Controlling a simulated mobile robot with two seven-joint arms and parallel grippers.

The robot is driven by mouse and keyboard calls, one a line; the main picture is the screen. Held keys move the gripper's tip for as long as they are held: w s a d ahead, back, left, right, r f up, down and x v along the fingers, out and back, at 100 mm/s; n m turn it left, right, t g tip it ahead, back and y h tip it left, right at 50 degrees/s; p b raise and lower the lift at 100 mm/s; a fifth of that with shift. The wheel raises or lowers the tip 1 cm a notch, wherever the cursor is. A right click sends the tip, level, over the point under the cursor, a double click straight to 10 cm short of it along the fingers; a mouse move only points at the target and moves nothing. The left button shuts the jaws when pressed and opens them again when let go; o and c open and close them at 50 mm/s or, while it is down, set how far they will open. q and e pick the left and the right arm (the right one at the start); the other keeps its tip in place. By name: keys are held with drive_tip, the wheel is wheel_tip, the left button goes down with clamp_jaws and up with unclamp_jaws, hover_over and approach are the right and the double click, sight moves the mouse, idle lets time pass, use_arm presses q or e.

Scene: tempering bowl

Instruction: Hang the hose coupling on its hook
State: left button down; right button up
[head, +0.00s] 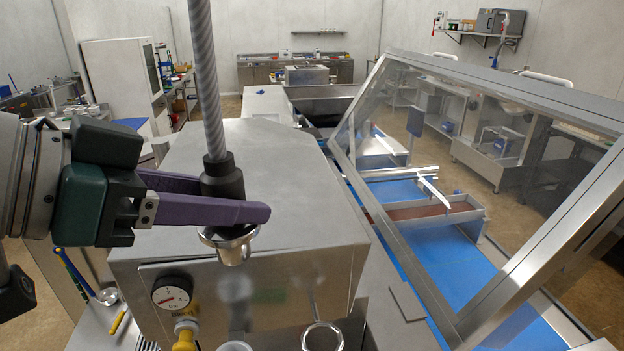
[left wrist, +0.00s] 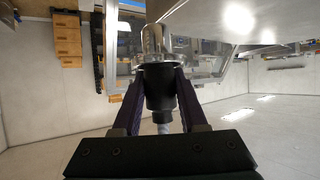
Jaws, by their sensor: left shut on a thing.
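The hose coupling (head: 224,180) is a black sleeve with a shiny metal end below, on a grey ribbed hose (head: 204,80) that comes down from above. My left gripper (head: 238,201) has its purple fingers shut on the black sleeve. In the left wrist view the fingers clasp the sleeve (left wrist: 159,92) from both sides, with the metal end (left wrist: 158,45) beyond. The coupling hangs nearly upright in front of the steel machine's upper front edge. A metal ring (head: 322,337) shows low at the machine's front; I cannot tell whether it is the hook. My right gripper is not in view.
The steel machine housing (head: 260,160) has a pressure gauge (head: 171,293) and a yellow-handled valve (head: 185,338) on its front. A framed clear guard (head: 465,150) slants over a blue conveyor (head: 430,250) at right. A ladle (head: 108,296) lies at lower left.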

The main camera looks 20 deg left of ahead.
use_arm(q)
drive_tip(key=w+d+m+g+h+b, duration=0.2)
drive_tip(key=d+m+h, duration=0.1)
drive_tip(key=m+g+h+b, duration=0.3)
drive_tip(key=m+g, duration=0.1)
drive_tip(key=m, duration=0.1)
hover_over(322, 323)
drive_tip(key=s, duration=0.2)
drive_tip(key=f+b, duration=0.5)
drive_tip(key=f, duration=0.1)
drive_tip(key=f+b, duration=1.1)
drive_tip(key=f, duration=0.2)
drive_tip(key=shift+s+d, duration=0.1)
drive_tip(key=shift+d, duration=0.3)
drive_tip(key=shift+c, duration=1.8)
unclamp_jaws()
